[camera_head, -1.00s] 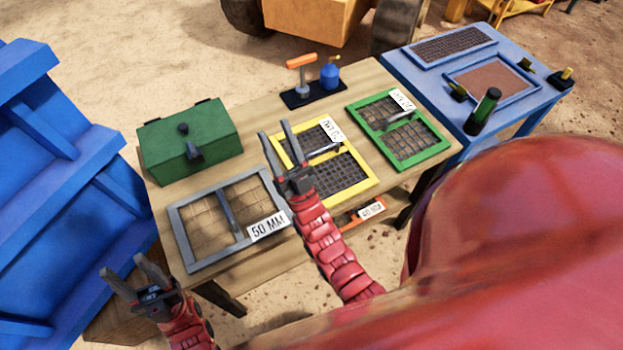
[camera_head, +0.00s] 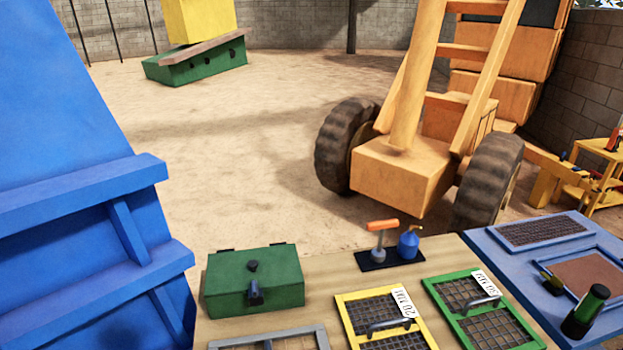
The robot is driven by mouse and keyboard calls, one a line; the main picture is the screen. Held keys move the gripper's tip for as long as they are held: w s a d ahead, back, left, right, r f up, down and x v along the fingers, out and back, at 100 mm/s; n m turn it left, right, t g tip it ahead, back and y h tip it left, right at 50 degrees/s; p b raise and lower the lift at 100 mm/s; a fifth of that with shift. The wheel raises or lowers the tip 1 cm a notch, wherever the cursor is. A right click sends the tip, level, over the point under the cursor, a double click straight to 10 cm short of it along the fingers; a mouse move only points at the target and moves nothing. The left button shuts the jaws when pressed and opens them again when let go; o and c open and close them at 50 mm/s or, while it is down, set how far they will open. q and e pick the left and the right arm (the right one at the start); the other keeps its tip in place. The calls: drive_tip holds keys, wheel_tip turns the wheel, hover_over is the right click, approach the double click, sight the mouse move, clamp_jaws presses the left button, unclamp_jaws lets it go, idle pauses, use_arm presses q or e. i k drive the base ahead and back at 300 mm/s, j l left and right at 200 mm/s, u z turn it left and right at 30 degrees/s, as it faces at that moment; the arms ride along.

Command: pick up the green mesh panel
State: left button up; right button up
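The green mesh panel (camera_head: 456,297) lies flat on the wooden table, at the lower right of the head view. It has a green frame, dark mesh, a grey bar handle and a white label on its far right corner. Its near edge is cut off by the bottom of the picture. The yellow mesh panel (camera_head: 345,312) lies just left of it, with a gap of bare wood between them. Neither of my grippers is in view now.
A grey-framed panel (camera_head: 322,336), a green box (camera_head: 255,281) and a small black tray (camera_head: 372,264) with tools share the wooden table (camera_head: 328,277). A blue table (camera_head: 487,244) adjoins on the right. A large blue machine (camera_head: 80,200) stands left, an orange wheeled machine (camera_head: 400,180) behind.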

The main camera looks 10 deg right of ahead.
sight(482, 306)
drive_tip(key=z, duration=1.5)
